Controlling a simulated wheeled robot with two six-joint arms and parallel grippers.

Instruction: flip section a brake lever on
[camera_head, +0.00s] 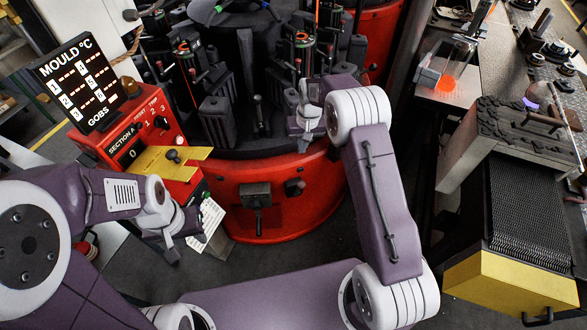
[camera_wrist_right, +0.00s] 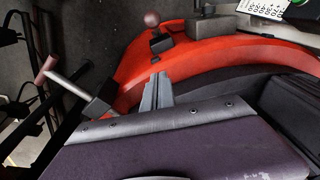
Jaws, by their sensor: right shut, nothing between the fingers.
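I cannot tell which is the brake lever. My right gripper (camera_head: 303,142) is over the ring's rim; its fingers (camera_wrist_right: 158,92) are shut and empty in the wrist view, apart from the ball-topped knob (camera_wrist_right: 152,19). My left gripper (camera_head: 176,250) is low at left, jaws unclear.
Dark mould machinery (camera_head: 255,85) fills the red ring (camera_head: 300,205). A yellow-fronted unit (camera_head: 515,285) stands at right. Grey floor is open before the ring.

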